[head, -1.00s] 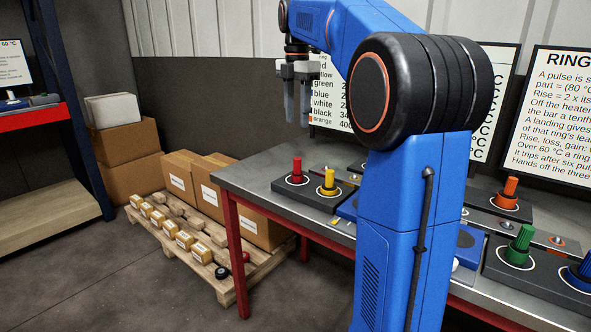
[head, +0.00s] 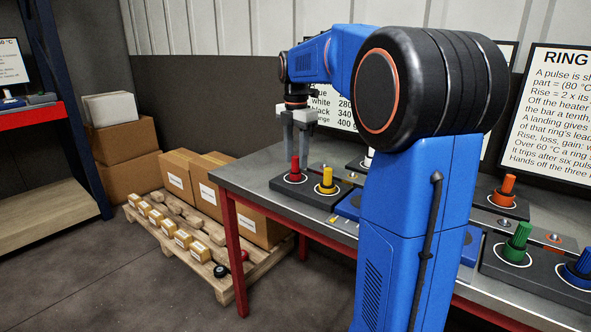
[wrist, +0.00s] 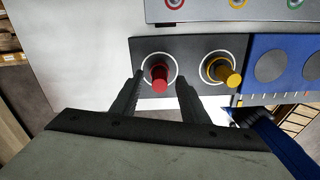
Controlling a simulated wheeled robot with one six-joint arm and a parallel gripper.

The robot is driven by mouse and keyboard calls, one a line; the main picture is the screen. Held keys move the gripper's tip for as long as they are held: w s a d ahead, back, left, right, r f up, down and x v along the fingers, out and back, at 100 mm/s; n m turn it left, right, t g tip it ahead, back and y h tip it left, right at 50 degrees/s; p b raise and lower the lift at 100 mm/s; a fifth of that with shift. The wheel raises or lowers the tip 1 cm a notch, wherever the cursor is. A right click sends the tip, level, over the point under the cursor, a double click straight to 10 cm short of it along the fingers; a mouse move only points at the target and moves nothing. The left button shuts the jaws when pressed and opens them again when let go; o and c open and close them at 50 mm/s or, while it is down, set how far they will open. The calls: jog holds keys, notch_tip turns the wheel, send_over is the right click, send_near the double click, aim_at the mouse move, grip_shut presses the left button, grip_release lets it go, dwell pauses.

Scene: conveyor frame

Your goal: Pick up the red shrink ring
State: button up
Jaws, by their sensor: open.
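The red shrink ring (head: 294,176) sits around the base of a red upright peg (head: 295,164) on a dark block at the left end of the table. In the wrist view the red peg (wrist: 159,74) stands inside a white circle, between and just beyond the fingers. My gripper (head: 299,152) is open, pointing down, with its fingertips around or just above the peg's top. In the wrist view my gripper (wrist: 160,90) has one finger on each side of the red peg, nothing held. The ring itself is hard to separate from the peg.
A yellow peg (head: 327,178) stands right beside the red one on the same block. A blue panel (wrist: 275,65) lies to its right. Orange (head: 505,190), green (head: 518,240) and blue (head: 580,268) pegs stand farther right. A pallet with boxes (head: 240,270) is on the floor left of the table.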

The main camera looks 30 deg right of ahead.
jog(key=shift+f, duration=0.85)
grip_shut()
jog(key=shift+r, duration=0.1)
